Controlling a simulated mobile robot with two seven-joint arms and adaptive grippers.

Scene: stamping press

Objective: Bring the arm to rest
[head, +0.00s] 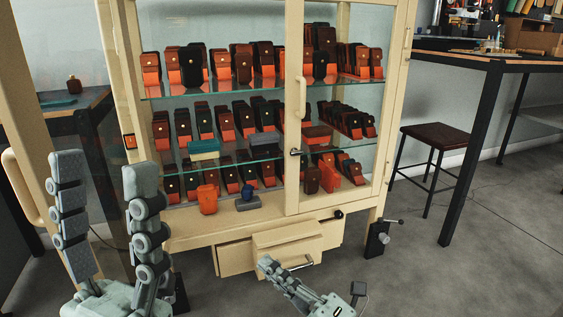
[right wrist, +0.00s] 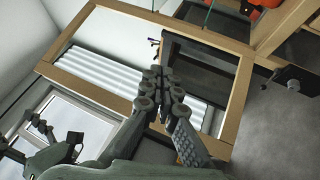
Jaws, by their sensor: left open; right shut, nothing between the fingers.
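My left gripper (head: 104,168) stands at the lower left of the head view, fingers pointing up and wide apart. It is open and empty, in front of the cabinet's left side. My right gripper (head: 266,262) is low in the middle of the head view, in front of the cabinet's drawers. In the right wrist view the right gripper (right wrist: 160,74) has its fingertips together with nothing between them. Most of both arms is out of view.
A cream glass cabinet (head: 126,80) holds rows of orange, brown and black cases. Its small drawers (head: 285,236) stand out below, close to my right gripper. A stool (head: 435,132) and tall table (head: 470,60) are at the right. Grey floor (head: 400,275) is clear at the lower right.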

